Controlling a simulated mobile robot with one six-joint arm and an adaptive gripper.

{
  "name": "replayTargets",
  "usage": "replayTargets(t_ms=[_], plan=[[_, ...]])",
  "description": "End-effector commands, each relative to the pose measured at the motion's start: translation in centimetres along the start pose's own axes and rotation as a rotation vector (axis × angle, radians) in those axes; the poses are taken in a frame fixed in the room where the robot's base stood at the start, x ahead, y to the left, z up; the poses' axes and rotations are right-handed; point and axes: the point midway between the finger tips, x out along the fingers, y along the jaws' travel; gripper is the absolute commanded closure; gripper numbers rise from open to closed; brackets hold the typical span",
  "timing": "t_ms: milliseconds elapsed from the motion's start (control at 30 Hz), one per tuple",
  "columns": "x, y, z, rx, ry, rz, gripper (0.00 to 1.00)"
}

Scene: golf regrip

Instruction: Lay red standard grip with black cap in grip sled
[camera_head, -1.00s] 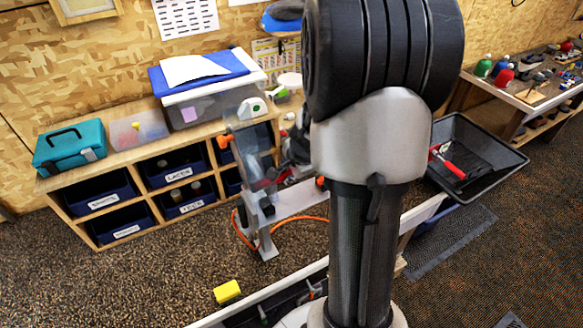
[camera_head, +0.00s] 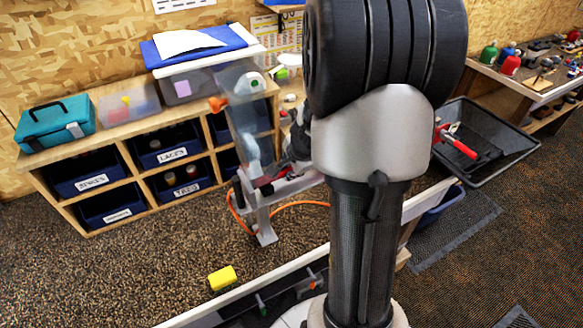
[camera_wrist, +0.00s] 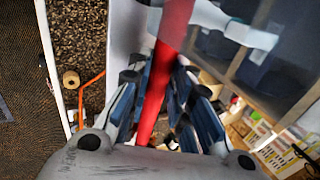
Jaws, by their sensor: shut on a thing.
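A red grip (camera_wrist: 158,90) lies between the fingers of my gripper (camera_wrist: 160,88) in the wrist view. The gripper is shut on it, and the grip runs up past the fingertips toward the top edge. Its black cap cannot be made out. In the head view my arm hides most of the gripper, and a small red patch (camera_head: 267,188) shows beside the grey metal stand (camera_head: 262,218). The grip sled cannot be told apart for certain; a pale grey bar (camera_head: 292,190) on the stand may be part of it.
A clear panel (camera_head: 243,120) rises above the stand, and an orange hose (camera_head: 300,204) loops around it. A cubby shelf (camera_head: 125,160) stands behind. A black tray (camera_head: 490,150) holding a red-handled tool is on the right. A yellow block (camera_head: 222,278) lies at the front left.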

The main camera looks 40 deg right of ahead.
Motion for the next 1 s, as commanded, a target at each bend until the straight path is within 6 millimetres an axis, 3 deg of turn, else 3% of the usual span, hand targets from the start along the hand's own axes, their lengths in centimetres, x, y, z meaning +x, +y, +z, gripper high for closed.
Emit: replayTargets(t_ms=[367, 700, 867, 1000], plan=[[0.0, 0.0, 0.0, 0.000, 0.000, 0.000, 0.57], [-0.1, 0.0, 0.0, 0.000, 0.000, -0.001, 0.57], [-1.6, -0.1, -0.1, -0.001, 0.001, -0.005, 0.57], [-4.4, -0.2, -0.1, -0.002, 0.002, -0.006, 0.57]])
